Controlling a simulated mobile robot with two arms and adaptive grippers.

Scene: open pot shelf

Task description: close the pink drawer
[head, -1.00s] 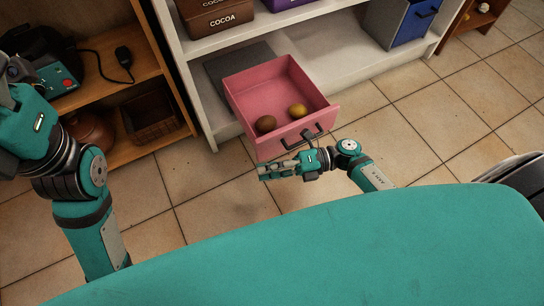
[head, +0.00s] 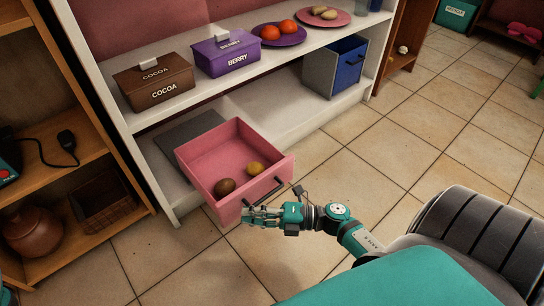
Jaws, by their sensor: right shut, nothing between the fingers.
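The pink drawer (head: 226,160) is pulled out from the lower level of the white shelf. A brown round item (head: 225,187) and a yellow one (head: 255,168) lie in it. Its dark bar handle (head: 264,194) is on the front panel. My right gripper (head: 250,215) is shut and empty, just in front of the drawer front, below and left of the handle. I cannot tell whether it touches the panel. My left gripper is out of view.
The white shelf (head: 296,113) holds a cocoa box (head: 153,84), a berry box (head: 227,55), a purple plate (head: 278,39) and a blue drawer (head: 350,66). A wooden shelf (head: 112,222) stands at left. Tiled floor (head: 420,150) is clear at right.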

